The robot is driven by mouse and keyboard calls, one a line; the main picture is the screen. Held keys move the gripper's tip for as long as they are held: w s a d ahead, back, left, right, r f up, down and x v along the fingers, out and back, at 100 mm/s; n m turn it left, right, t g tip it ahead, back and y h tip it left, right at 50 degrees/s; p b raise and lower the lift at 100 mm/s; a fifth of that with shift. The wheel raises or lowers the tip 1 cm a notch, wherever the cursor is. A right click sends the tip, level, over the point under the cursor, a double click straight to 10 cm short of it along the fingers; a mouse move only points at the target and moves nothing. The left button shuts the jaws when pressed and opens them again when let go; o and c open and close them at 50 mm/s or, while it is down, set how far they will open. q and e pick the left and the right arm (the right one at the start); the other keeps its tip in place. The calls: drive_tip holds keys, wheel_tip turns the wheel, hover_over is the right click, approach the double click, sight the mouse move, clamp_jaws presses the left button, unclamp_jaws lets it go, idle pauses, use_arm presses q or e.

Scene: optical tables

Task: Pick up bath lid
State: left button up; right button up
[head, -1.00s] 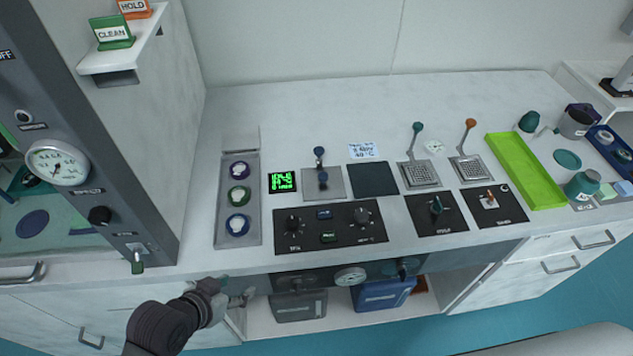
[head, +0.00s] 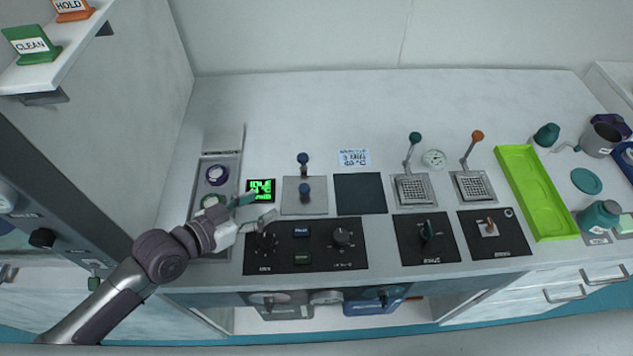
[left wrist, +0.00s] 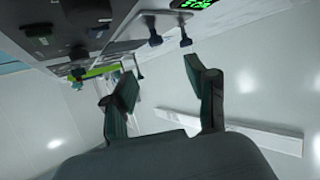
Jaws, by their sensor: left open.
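A light grey square plate with a blue knob, which looks like the bath lid (head: 290,204), lies flat on the worktop between the green-lit display and a dark square pad. A second blue knob on a short stem stands at its back edge. My left gripper (head: 257,209) is open and empty, above the worktop to the left of the plate, over the front-left control panel. In the left wrist view, the open fingers (left wrist: 163,92) have nothing between them. The two blue knobs (left wrist: 185,38) show beyond the fingers, near the top. My right gripper is not in view.
A trough (head: 200,195) with round-topped items lies left, partly behind my arm. A control panel (head: 322,263) lies in front of the plate. Two lever-handled grates (head: 415,190) and a green tray (head: 540,205) are to the right. The back of the worktop is clear.

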use_arm(q)
drive_tip(key=p, duration=0.1)
approach(303, 188)
drive_tip(key=shift+x, duration=1.25)
drive_tip(key=shift+w+d+f, duration=0.1)
drive_tip(key=shift+w+f, duration=0.05)
drive_tip(key=shift+w, duration=0.25)
drive_tip(key=shift+w+d, duration=0.15)
drive_tip(key=shift+d, duration=0.05)
drive_tip(key=p+x, duration=0.1)
drive_tip(key=x, duration=0.3)
drive_tip(key=shift+d+f+p, duration=0.15)
drive_tip(key=shift+d+p, duration=0.1)
drive_tip(key=shift+p, duration=0.05)
drive_tip(key=shift+w+d+f, duration=0.1)
drive_tip(key=shift+d+f, duration=0.05)
drive_tip(key=shift+c, duration=0.8)
clamp_jaws()
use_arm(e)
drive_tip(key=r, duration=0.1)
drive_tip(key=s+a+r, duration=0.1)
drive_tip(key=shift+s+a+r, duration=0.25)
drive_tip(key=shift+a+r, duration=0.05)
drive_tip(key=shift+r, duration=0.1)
